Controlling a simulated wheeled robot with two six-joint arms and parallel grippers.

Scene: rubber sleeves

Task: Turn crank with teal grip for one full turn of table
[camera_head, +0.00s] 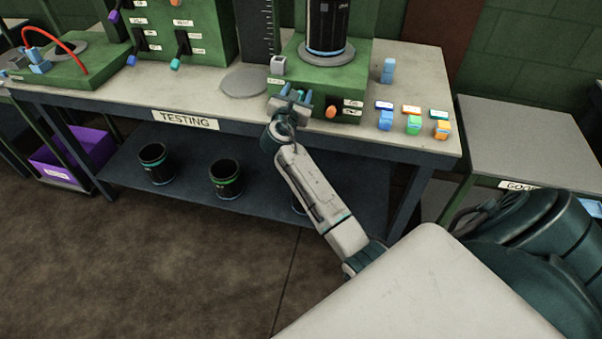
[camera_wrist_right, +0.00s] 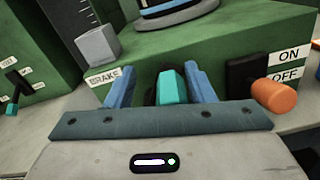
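My right gripper (camera_head: 290,97) is at that box front. In the right wrist view its two blue fingers (camera_wrist_right: 161,78) stand apart, one on each side of the teal grip, with a gap at least on the left. The crank arm behind the grip is mostly hidden. On top of the box is a round grey turntable (camera_head: 310,57) bearing a black cylinder (camera_head: 327,25) with blue bands. My left gripper is not in view.
An orange-knobbed ON/OFF switch (camera_wrist_right: 273,97) sits close right of my fingers. A grey brake block (camera_wrist_right: 97,45) stands on the box's left top corner. Coloured blocks (camera_head: 413,125) lie on the bench's right side. A grey disc (camera_head: 245,82) and black ruler stand left.

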